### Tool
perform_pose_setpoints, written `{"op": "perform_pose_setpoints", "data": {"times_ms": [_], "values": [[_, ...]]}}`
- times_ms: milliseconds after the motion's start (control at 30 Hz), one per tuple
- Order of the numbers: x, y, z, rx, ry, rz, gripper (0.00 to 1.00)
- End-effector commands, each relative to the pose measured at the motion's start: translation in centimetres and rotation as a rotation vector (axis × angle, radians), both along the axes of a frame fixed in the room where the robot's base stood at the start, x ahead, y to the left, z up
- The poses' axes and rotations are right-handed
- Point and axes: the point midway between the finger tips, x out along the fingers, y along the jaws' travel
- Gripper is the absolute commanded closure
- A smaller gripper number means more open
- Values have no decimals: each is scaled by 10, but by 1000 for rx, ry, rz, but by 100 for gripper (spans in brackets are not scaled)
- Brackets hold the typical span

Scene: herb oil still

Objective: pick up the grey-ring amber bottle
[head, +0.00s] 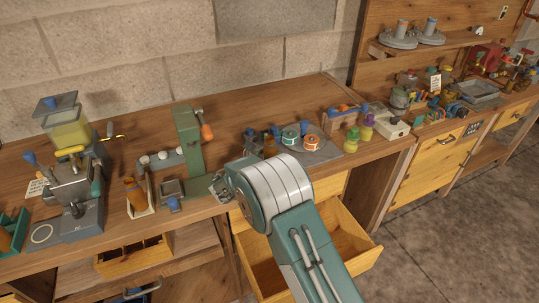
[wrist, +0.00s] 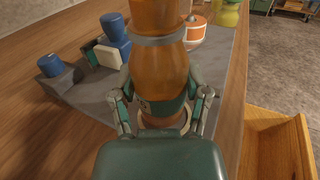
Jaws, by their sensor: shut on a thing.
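The grey-ring amber bottle (wrist: 157,65) fills the middle of the wrist view, upright in the picture, with a grey ring around its neck. My gripper (wrist: 160,112) is shut on its lower body, one finger on each side. The bottle's top runs out of the wrist view. In the head view my arm covers most of the gripper, and I cannot make out the held bottle clearly there.
A grey tray (wrist: 85,97) lies behind the bottle with blue-capped items (wrist: 115,30) and an orange-and-white reel (wrist: 192,30). An open drawer (head: 350,240) juts out below the bench edge.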

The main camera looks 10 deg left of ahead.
Motion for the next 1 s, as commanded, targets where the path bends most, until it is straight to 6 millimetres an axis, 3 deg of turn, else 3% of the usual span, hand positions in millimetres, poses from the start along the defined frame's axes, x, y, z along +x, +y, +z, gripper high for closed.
{"op": "perform_pose_setpoints", "data": {"times_ms": [200, 533, 800, 1000], "values": [[0, 0, 31, 3, -6, 0, 97], [-50, -17, 91, 3, -4, 1, 97], [-105, -37, 115, 1, -3, 1, 97], [-127, -44, 124, 0, -1, 1, 97]]}}
